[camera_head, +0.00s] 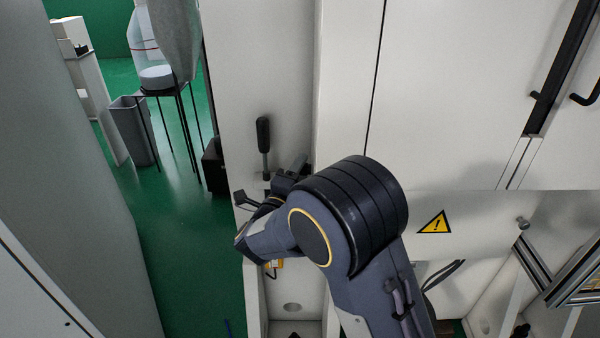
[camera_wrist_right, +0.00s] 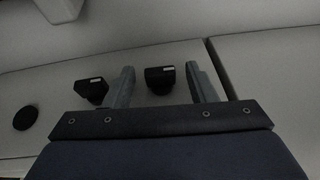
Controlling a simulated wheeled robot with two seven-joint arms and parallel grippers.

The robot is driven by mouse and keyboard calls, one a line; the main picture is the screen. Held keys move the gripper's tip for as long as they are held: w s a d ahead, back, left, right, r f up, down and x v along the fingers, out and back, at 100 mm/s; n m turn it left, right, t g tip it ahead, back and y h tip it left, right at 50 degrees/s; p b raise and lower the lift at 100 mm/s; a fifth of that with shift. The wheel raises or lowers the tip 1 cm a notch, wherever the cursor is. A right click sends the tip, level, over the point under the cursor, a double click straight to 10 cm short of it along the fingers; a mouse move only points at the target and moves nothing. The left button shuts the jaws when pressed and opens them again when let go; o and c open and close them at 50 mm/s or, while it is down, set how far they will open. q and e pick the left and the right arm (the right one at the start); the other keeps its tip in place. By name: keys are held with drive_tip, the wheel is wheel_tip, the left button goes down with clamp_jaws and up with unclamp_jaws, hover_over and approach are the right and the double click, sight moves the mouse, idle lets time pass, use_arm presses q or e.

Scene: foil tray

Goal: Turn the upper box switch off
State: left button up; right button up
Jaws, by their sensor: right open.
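On the narrow pale panel in the head view stands a black lever handle (camera_head: 263,135) on a metal shaft, pointing up. My right gripper (camera_head: 288,178) is just below it, partly hidden by my own wrist. In the right wrist view two black switch-like knobs stand out from the pale panel: one (camera_wrist_right: 160,79) appears between the open fingers of my right gripper (camera_wrist_right: 159,69), the other (camera_wrist_right: 91,91) lies just left of the left finger. Contact with either knob cannot be told. Which knob is the upper box switch is unclear. My left gripper is out of view.
The white cabinet (camera_head: 450,90) fills the right, with black door handles (camera_head: 560,65) and a yellow warning sign (camera_head: 435,222). A round black disc (camera_wrist_right: 25,117) sits on the panel. Green floor (camera_head: 190,250) is open at left, with a grey bin (camera_head: 133,130) beyond.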

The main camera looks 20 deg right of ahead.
drive_tip(key=c, duration=1)
drive_tip(key=shift+o, duration=0.2)
drive_tip(key=shift+r+p, duration=0.25)
drive_tip(key=shift+p, duration=0.05)
drive_tip(key=shift+f+n+g+y, duration=0.1)
drive_tip(key=shift+n+g+y, duration=0.2)
drive_tip(key=shift+g+y, duration=0.15)
drive_tip(key=o, duration=1)
drive_tip(key=shift+c, duration=0.2)
